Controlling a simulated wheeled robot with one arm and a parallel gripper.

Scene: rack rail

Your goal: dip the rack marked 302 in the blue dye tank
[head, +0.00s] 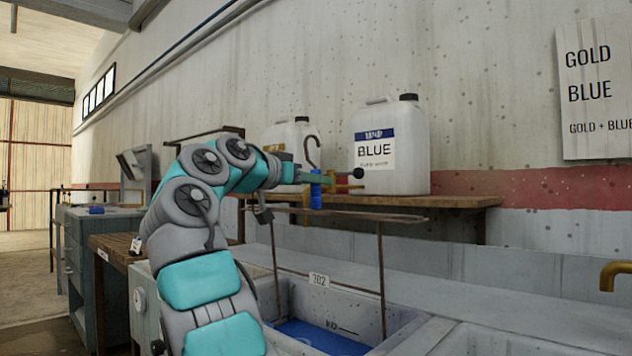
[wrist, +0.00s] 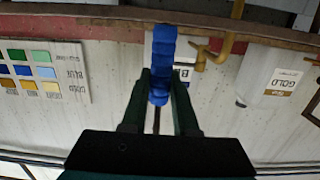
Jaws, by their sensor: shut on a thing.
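My gripper (head: 316,181) is shut on the blue handle (head: 316,197) of a thin brown wire rack (head: 381,262). A hook rises above the handle. The rack hangs roughly upright, with a small white tag (head: 319,280) that seems to read 302. Below it is a grey tank (head: 408,330) with blue liquid (head: 318,337). The rack's legs run down towards this tank; I cannot tell whether their lower ends are in the liquid. In the wrist view the blue handle (wrist: 162,50) is between the two dark fingers; the rack's lower part is out of sight.
A white jug labelled BLUE (head: 390,147) and another white jug (head: 291,135) stand on a wooden shelf (head: 462,201) behind the rack. A brass tap (head: 613,274) is at the right. A wall sign (head: 594,90) reads GOLD and BLUE. A wooden-topped bench (head: 115,246) is at the left.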

